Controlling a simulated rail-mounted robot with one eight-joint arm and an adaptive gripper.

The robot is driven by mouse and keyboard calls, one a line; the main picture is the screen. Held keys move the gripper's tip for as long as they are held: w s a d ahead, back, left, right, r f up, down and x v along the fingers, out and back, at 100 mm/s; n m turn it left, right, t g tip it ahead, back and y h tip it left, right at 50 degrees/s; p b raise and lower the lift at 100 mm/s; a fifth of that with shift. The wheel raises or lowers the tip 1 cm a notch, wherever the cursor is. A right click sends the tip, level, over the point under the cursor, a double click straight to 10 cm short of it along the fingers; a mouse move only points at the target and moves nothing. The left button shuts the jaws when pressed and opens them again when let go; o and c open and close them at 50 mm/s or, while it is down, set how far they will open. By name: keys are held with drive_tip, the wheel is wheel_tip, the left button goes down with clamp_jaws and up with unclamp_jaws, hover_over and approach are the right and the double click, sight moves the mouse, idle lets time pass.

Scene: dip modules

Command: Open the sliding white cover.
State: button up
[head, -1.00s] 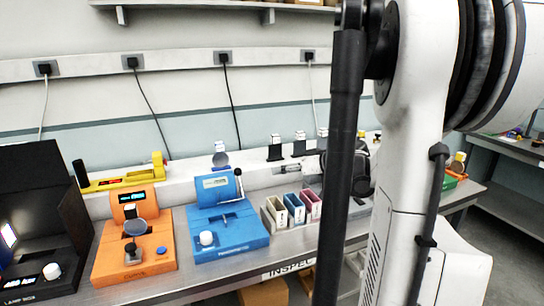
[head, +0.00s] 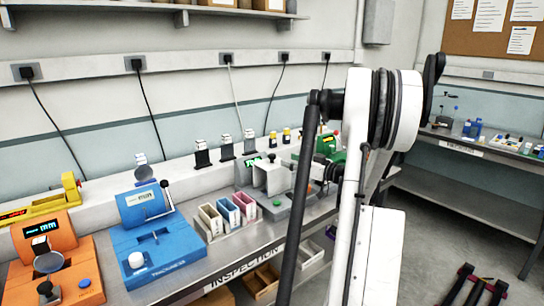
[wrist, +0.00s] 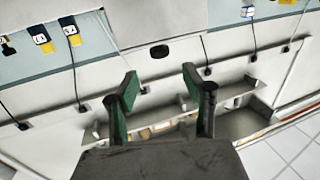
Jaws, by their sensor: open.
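A grey device with a small green display stands on the bench behind my arm in the head view. A white box-shaped part (head: 273,177), which looks like the white cover, sits on it. My arm stands just right of it and hides part of that area. I cannot tell from here how far the cover is slid. My gripper (wrist: 158,92) shows in the wrist view with its two green-padded fingers spread apart and nothing between them. It faces the wall and shelving, away from the cover, which does not show clearly in that view.
A blue device (head: 152,243) and an orange device (head: 58,262) stand at the left of the bench. Small coloured bins (head: 228,214) stand between the blue device and the white part.

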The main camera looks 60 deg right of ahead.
sight(271, 154)
drive_tip(key=w, duration=0.9)
drive_tip(key=shift+d, duration=0.15)
clamp_jaws()
drive_tip(key=shift+w, duration=0.1)
